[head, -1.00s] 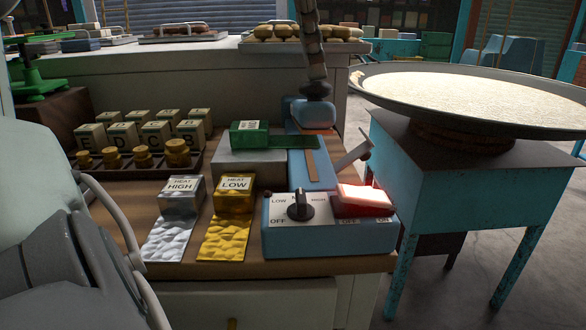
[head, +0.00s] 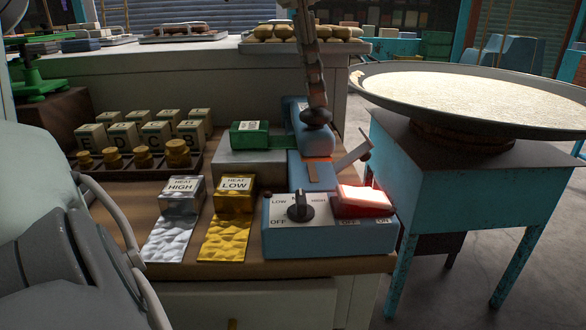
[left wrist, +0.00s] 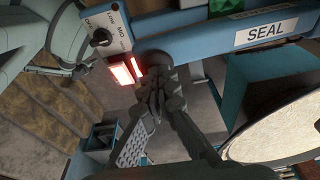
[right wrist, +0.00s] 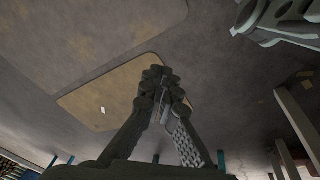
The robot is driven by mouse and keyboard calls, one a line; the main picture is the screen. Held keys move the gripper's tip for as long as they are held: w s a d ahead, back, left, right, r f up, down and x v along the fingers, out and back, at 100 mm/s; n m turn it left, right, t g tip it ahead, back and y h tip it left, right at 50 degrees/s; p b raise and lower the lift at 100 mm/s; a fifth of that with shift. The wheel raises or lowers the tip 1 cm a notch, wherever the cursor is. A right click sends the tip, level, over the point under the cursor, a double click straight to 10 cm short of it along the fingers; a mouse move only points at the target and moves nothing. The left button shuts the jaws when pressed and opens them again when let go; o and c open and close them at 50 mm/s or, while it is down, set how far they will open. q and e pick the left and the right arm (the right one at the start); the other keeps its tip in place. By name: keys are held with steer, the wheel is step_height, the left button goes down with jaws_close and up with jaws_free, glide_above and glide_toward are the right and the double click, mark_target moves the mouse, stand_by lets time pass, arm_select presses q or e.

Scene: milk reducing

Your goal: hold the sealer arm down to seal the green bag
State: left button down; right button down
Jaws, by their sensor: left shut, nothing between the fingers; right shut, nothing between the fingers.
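The blue sealer (head: 328,240) stands on the bench with a dial (head: 300,206) and a lit red switch (head: 363,200). Its blue sealer arm (head: 307,130) lies low over the base; it shows in the left wrist view with a SEAL label (left wrist: 265,33). The green bag (head: 248,135) rests on a grey block, its flat end (head: 282,143) running to the arm, which hides the rest. My left gripper (head: 316,120) is shut, fingertips from above on the arm's front end; it also shows in the left wrist view (left wrist: 157,85). My right gripper (right wrist: 160,82) is shut and empty above the floor.
A silver bag (head: 170,238) and a gold bag (head: 224,238) lie left of the sealer. Lettered blocks and brass weights (head: 178,153) stand behind them. A large round pan (head: 480,95) on a teal stand (head: 450,185) is at the right.

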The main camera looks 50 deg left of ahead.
mark_target(315, 110)
arm_select(q)
steer(key=shift+s+d+f, duration=0.1)
steer(key=shift+d+f, duration=0.05)
steer(key=shift+f, duration=0.55)
steer(key=shift+s+d+f, duration=0.1)
steer(key=shift+f, duration=0.6)
steer(key=shift+f, duration=0.1)
stand_by(2.5)
steer(key=w+d+v, duration=0.2)
steer(key=v, duration=1.2)
steer(key=shift+r, duration=0.7)
steer(key=shift+w, duration=0.1)
stand_by(0.6)
